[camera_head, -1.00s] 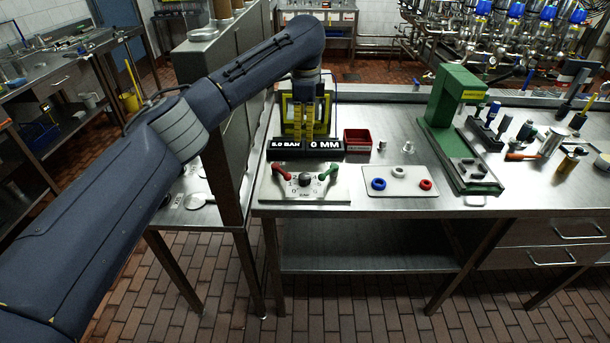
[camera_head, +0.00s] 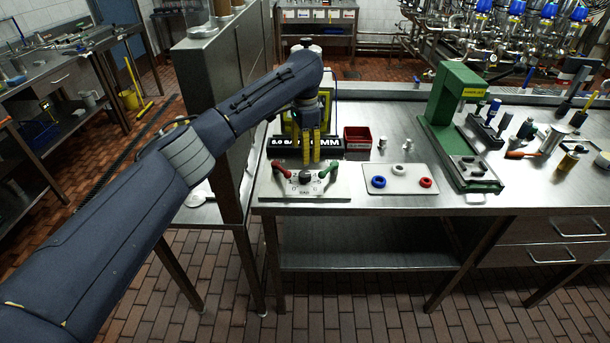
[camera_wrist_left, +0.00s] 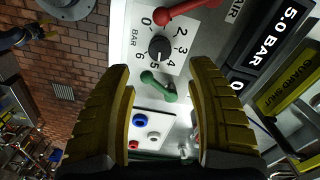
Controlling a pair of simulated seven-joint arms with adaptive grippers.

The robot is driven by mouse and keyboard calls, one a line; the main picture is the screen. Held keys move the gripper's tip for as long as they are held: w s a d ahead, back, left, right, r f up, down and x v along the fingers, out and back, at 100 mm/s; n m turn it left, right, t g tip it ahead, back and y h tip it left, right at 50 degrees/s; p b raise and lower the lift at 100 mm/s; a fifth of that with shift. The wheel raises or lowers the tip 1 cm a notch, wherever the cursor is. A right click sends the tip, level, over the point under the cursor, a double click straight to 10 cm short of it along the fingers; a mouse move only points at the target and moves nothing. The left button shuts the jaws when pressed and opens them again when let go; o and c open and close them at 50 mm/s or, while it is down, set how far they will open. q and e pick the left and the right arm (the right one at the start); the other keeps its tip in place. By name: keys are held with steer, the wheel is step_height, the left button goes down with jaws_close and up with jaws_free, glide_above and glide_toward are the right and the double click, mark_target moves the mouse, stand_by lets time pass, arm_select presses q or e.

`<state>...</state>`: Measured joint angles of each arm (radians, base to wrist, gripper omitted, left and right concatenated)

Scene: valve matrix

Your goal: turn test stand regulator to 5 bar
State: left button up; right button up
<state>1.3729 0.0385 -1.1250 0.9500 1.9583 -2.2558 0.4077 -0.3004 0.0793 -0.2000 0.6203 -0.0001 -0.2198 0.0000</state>
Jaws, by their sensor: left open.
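The regulator knob (camera_head: 305,177) is small, round and black. It sits on a pale panel (camera_head: 262,193) between a red lever (camera_head: 281,169) and a green lever (camera_head: 328,170). In the left wrist view the knob (camera_wrist_left: 160,47) stands in a dial marked 0 to 6 BAR; its exact pointer angle is hard to tell. The black display (camera_wrist_left: 268,45) reads 5.0 BAR there; in the head view my fingers partly cover it. My left gripper (camera_head: 312,150) is open and empty, pointing down behind the knob, apart from it. My right gripper is not in view.
A plate with blue, white and red rings (camera_head: 398,190) lies right of the panel. A red bin (camera_head: 357,138) stands behind it. A green press (camera_head: 452,110) stands farther right. A yellow-framed guard shows beside the display. The bench front edge is close to the panel.

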mark_target(305, 174)
arm_select(q)
step_height(305, 174, down, 10)
steer(key=shift+r, duration=0.2)
stand_by(0.3)
steer(key=shift+c, duration=0.4)
